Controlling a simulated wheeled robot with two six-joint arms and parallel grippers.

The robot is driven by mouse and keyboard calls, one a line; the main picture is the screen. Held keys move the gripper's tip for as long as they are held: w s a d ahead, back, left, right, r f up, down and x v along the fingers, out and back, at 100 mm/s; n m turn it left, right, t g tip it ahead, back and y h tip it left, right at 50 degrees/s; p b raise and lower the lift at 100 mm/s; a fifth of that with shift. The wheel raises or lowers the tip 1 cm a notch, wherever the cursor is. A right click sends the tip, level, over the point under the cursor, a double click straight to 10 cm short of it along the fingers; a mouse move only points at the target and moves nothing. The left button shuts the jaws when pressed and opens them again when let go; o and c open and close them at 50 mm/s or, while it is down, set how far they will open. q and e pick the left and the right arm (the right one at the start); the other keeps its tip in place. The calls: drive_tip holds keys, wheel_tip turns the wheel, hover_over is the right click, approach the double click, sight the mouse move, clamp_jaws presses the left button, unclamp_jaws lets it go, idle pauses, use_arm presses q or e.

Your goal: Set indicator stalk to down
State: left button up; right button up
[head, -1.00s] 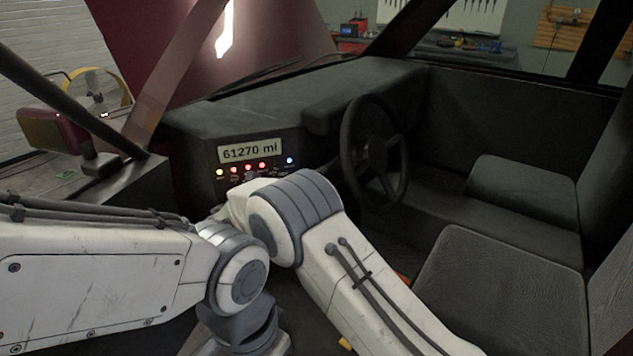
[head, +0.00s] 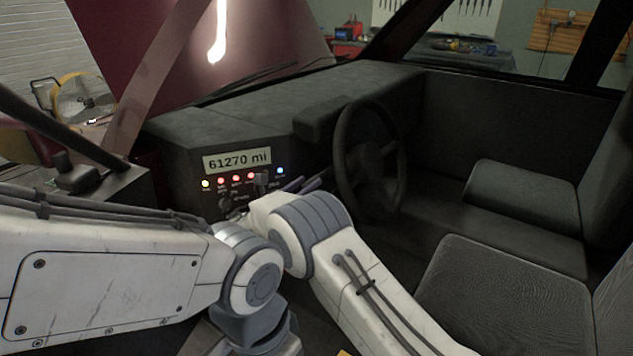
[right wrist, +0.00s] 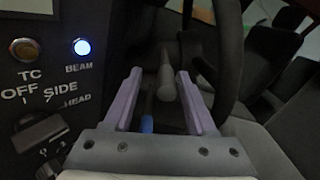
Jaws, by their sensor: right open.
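In the right wrist view, a grey stalk (right wrist: 166,82) with a rounded end sticks out beside the steering wheel (right wrist: 228,45). It lies between the two spread fingers of my right gripper (right wrist: 159,78), with room on both sides. A thinner stalk with a blue end (right wrist: 147,122) shows lower, near the left finger. I cannot tell its exact role. In the head view, my right gripper (head: 306,184) is open, just left of the steering wheel (head: 366,155), in front of the dash. The stalk is too small to make out there. My left gripper is not in view.
The dash panel (head: 237,160) with a mileage display, lit lamps and knobs stands left of the gripper. A light knob (right wrist: 38,130) and lit beam lamp (right wrist: 82,47) are close on the left. Seats (head: 505,290) fill the right.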

drive_tip(key=shift+d, duration=0.4)
drive_tip(key=shift+c, duration=1)
drive_tip(key=shift+w+d, duration=0.1)
drive_tip(key=shift+d, duration=0.05)
clamp_jaws()
drive_tip(key=shift+r, duration=0.1)
